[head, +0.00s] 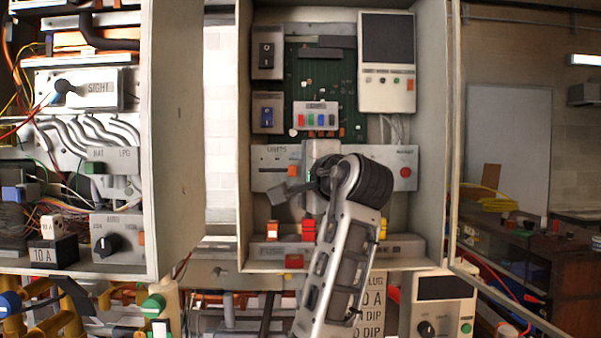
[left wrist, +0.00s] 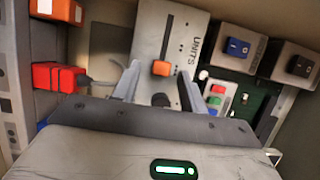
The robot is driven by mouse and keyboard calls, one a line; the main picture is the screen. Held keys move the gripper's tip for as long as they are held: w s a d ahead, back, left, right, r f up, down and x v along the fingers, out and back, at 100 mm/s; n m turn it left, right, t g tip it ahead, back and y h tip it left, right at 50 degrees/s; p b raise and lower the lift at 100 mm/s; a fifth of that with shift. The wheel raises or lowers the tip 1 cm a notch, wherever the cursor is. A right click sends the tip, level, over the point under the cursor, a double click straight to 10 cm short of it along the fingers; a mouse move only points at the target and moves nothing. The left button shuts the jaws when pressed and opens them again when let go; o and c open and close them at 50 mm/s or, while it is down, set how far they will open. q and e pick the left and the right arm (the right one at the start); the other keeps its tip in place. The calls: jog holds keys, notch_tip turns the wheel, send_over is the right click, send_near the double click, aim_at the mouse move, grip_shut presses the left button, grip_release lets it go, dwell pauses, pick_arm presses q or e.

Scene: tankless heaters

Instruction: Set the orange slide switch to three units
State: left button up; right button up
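The orange slide switch (left wrist: 162,68) sits on a pale panel marked UNITS (left wrist: 172,35), at the near end of a dark straight slot (left wrist: 167,37) in the left wrist view. In the head view the orange switch (head: 293,170) is at the right end of the slot. My left gripper (left wrist: 159,68) is open, with one finger on each side of the switch and a visible gap on both sides. Contact with it cannot be told. My right gripper is not in view.
Switches (head: 267,55), a small panel of coloured buttons (head: 316,118) and a display unit (head: 387,60) are above in the cabinet. Red connectors (left wrist: 58,78) are left of the gripper in the wrist view. Cabinet walls (head: 246,130) close in the sides.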

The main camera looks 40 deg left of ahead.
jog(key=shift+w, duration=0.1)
pick_arm(q)
jog(key=shift+s+d, duration=0.15)
jog(key=b+v, duration=0.4)
jog(key=v, duration=1.1)
jog(key=shift+d, duration=0.3)
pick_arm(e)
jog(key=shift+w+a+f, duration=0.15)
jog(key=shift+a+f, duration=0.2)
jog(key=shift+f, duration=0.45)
pick_arm(q)
jog(key=shift+f, duration=0.1)
